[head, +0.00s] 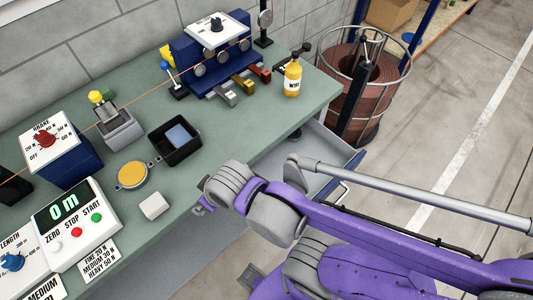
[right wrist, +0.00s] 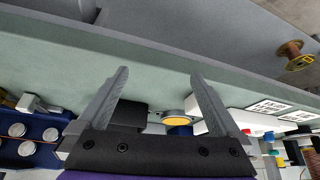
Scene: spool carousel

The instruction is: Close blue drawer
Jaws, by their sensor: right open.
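The blue-edged drawer (head: 322,146) stands pulled out under the right end of the bench in the head view. Its grey inside and blue front edge with a light handle (head: 341,192) show. My right arm crosses in front of part of it. My right gripper (right wrist: 158,80) is open and empty in the right wrist view, its two grey fingers apart over the bench front. My left gripper is not in view.
The green bench (head: 235,135) carries a yellow bottle (head: 292,78), a black tray (head: 165,148), a white block (head: 154,206) and control boxes. A copper-coloured coil in a wire basket (head: 362,85) stands right of the drawer. Floor is open at the right.

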